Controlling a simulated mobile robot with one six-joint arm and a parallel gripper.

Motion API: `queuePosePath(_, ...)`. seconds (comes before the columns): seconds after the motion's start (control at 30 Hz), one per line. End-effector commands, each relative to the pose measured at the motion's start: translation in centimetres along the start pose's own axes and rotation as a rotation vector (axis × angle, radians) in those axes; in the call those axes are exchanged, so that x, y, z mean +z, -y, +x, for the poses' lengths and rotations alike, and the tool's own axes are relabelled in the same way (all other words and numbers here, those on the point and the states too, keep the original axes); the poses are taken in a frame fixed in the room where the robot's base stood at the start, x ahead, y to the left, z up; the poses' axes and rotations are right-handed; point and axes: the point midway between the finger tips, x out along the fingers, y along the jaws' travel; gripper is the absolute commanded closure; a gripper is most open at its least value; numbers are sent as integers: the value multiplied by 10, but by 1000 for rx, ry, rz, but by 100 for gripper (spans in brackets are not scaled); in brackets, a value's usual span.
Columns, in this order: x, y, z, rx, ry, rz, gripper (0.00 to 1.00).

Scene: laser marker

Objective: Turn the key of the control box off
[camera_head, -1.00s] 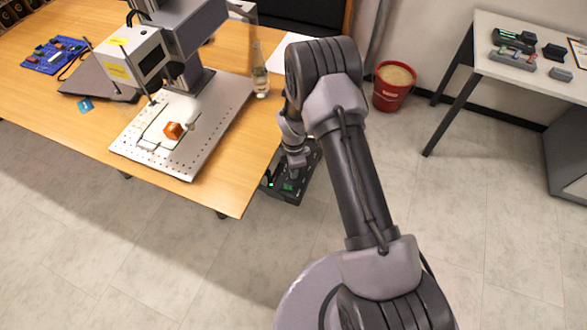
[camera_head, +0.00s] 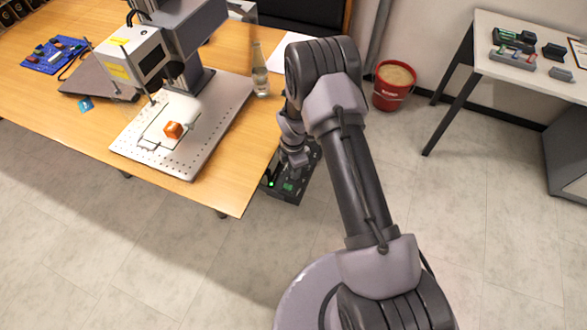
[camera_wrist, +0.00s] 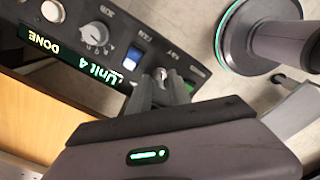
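The dark control box (camera_head: 284,190) sits beside the right end of the wooden table, below my gripper in the head view, partly hidden by my arm. In the wrist view its panel (camera_wrist: 112,72) shows a lit display (camera_wrist: 72,55) reading "Unit 4" and "DONE", a JOB knob (camera_wrist: 95,33), a blue FAN switch (camera_wrist: 132,58) and a silver key (camera_wrist: 160,74) under a KEY label. My gripper (camera_wrist: 159,82) has its two fingers at the key, one on each side. Whether they press on it cannot be told. The fingertips partly cover the key switch.
The wooden table (camera_head: 233,200) carries the laser marker (camera_head: 140,55), its plate (camera_head: 215,120) with an orange cube (camera_head: 173,129), and a glass bottle (camera_head: 260,75). A red bucket (camera_head: 393,88) stands behind on the floor. A white side table (camera_head: 490,65) is at right.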

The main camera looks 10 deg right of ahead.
Motion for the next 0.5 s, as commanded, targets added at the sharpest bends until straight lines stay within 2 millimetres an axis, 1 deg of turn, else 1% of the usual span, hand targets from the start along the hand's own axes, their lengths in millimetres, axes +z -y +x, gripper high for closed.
queuePosePath(0.27,0,0,0,0,0,1,72)
queuePosePath(0.33,0,0,-3,0,0,1,72)
queuePosePath(0.43,0,-1,-18,1,0,1,72)
queuePosePath(0.5,0,-1,-38,2,0,1,72)
